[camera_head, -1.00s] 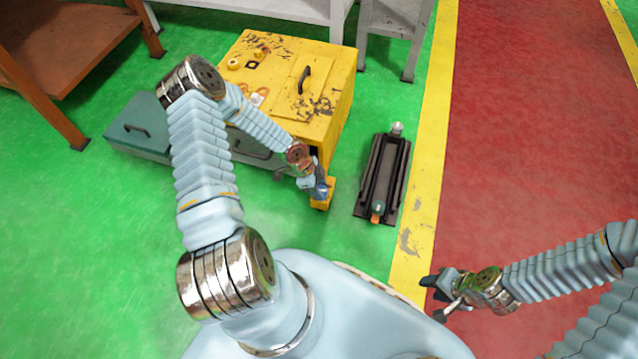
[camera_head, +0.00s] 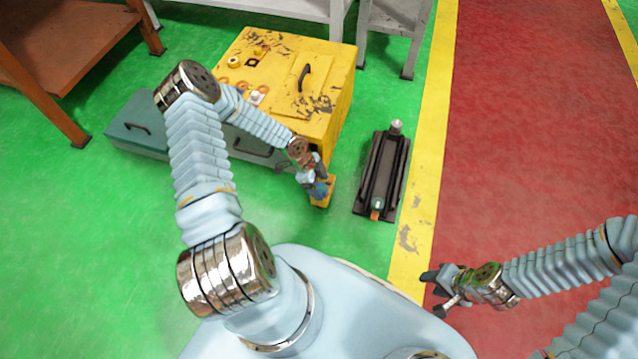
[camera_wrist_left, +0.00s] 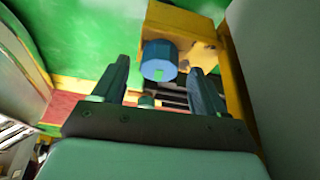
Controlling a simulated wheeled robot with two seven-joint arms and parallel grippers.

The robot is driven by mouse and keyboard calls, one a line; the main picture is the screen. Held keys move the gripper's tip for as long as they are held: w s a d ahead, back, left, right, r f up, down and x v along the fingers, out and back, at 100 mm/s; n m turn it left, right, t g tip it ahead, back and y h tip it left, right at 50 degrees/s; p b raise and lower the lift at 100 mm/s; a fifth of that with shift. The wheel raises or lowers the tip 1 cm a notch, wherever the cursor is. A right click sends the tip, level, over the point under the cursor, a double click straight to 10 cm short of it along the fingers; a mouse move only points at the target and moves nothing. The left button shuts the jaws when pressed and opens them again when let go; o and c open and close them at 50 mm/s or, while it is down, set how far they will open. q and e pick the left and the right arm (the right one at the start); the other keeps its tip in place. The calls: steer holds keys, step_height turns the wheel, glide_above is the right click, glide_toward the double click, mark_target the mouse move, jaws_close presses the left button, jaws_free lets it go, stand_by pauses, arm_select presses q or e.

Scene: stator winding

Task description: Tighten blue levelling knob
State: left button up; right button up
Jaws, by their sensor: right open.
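The blue levelling knob (camera_wrist_left: 160,60) shows in the left wrist view, mounted at a yellow bracket (camera_wrist_left: 182,25) on the yellow machine. My left gripper (camera_wrist_left: 160,85) has its two dark fingers apart, with the knob ahead of the gap between them and clear space on both sides. In the head view my left gripper (camera_head: 322,187) is low at the front right corner of the yellow machine (camera_head: 330,105), partly covering the bracket. The knob cannot be told apart from the fingers there. My right gripper (camera_head: 440,290) is open at the lower right, away from the machine.
A black jack-like device (camera_head: 383,178) lies on the green floor right of the machine. A teal box (camera_head: 140,125) stands at its left. Brown (camera_head: 70,50) and grey (camera_head: 395,20) tables stand behind. The floor left of my arm is clear.

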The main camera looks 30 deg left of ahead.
arm_select(q)
steer(key=p+v, duration=0.2)
steer(key=v, duration=1.1)
steer(key=shift+r, duration=0.35)
steer(key=shift+s, duration=0.1)
